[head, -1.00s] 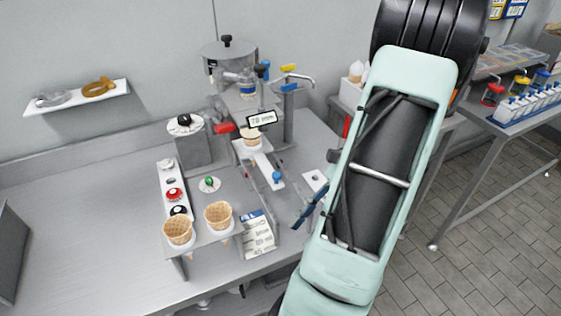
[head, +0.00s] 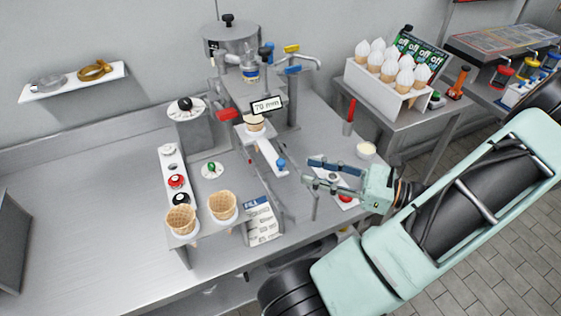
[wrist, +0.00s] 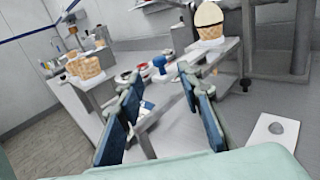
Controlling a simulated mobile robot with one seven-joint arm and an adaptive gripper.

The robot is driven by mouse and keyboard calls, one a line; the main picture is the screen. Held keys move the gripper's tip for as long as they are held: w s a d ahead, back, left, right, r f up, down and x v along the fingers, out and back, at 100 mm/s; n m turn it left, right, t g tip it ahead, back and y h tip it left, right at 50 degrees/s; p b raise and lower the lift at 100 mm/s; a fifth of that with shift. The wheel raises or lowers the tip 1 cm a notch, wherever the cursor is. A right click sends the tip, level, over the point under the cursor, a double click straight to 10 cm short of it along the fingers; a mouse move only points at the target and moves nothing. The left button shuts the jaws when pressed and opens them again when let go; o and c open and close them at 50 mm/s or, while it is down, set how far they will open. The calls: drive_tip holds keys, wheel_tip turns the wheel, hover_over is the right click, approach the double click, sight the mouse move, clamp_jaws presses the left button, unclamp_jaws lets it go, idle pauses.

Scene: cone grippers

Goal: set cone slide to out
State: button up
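The cone slide (head: 266,152) is a pale narrow bar with a blue knob (head: 281,163) at its front end. A waffle cone (head: 254,122) sits at its back end, under a sign reading about 70 mm. My gripper (head: 311,172) is open and empty, to the right of the knob and apart from it, its fingers pointing left. In the wrist view the blue knob (wrist: 158,63) shows ahead, in the gap between my open fingers (wrist: 160,80). The cone (wrist: 208,24) is up and right of it there.
Two empty cones (head: 222,206) stand in a holder at the front. A pale plate (head: 340,192) lies below my gripper. A red-handled tool in a cup (head: 349,118) and a small bowl (head: 366,151) stand behind it. The left counter is clear.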

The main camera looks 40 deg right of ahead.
sight(281, 161)
drive_tip(key=x, duration=0.9)
drive_tip(key=shift+p, duration=0.35)
drive_tip(key=shift+c, duration=0.6)
clamp_jaws()
drive_tip(key=shift+s, duration=0.1)
